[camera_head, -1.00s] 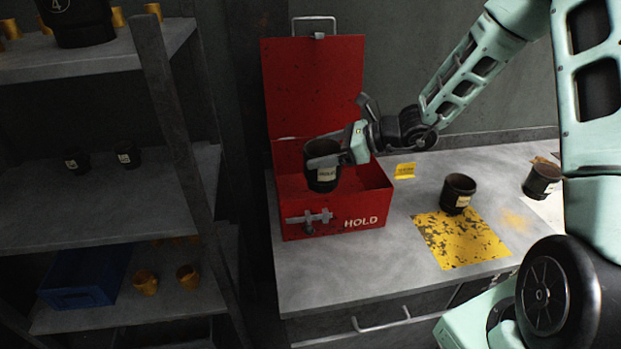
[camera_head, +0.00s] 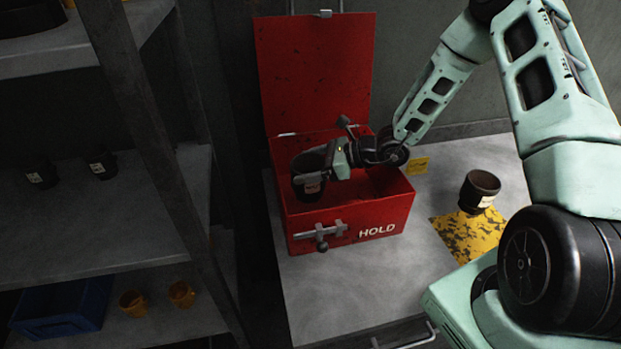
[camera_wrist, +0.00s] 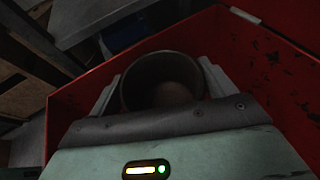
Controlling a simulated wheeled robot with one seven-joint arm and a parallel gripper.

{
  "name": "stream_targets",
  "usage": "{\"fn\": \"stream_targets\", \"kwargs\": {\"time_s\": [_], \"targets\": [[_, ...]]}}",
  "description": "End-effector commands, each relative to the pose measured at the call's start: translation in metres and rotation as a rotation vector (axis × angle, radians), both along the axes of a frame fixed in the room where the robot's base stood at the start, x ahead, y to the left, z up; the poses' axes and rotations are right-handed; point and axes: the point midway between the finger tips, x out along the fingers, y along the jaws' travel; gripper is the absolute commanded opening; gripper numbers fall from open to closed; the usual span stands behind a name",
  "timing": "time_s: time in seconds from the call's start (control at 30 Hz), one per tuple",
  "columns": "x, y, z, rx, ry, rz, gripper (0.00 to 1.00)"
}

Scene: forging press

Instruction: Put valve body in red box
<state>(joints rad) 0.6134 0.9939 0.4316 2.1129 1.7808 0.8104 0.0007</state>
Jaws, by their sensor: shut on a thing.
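The valve body (camera_head: 309,187), a dark cup-like part with a pale label, is held in my gripper (camera_head: 318,172). The open red box (camera_head: 402,213), marked HOLD, stands on the grey bench with its lid raised. In the head view the valve body is at the left part of the box opening, its lower part near the front wall's rim. In the wrist view the valve body (camera_wrist: 162,80) is upright between both fingers, with the red box walls (camera_wrist: 82,98) around it. Whether it touches the box floor is hidden.
Another dark cup-like part (camera_head: 480,191) stands on a yellow worn patch (camera_head: 463,234) right of the box. A shelf rack (camera_head: 150,140) on the left holds dark parts, brass parts and a blue bin (camera_head: 62,306).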

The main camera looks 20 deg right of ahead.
Motion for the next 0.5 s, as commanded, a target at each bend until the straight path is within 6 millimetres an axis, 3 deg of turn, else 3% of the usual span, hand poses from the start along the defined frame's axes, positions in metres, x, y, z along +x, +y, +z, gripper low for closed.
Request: {"fn": "stream_targets", "kwargs": {"time_s": [0.17,0.5], "targets": [[0.001,0.000,-0.008,0.003,-0.003,0.000,0.12],[0.001,0.000,-0.043,0.003,-0.003,0.000,0.12]]}}
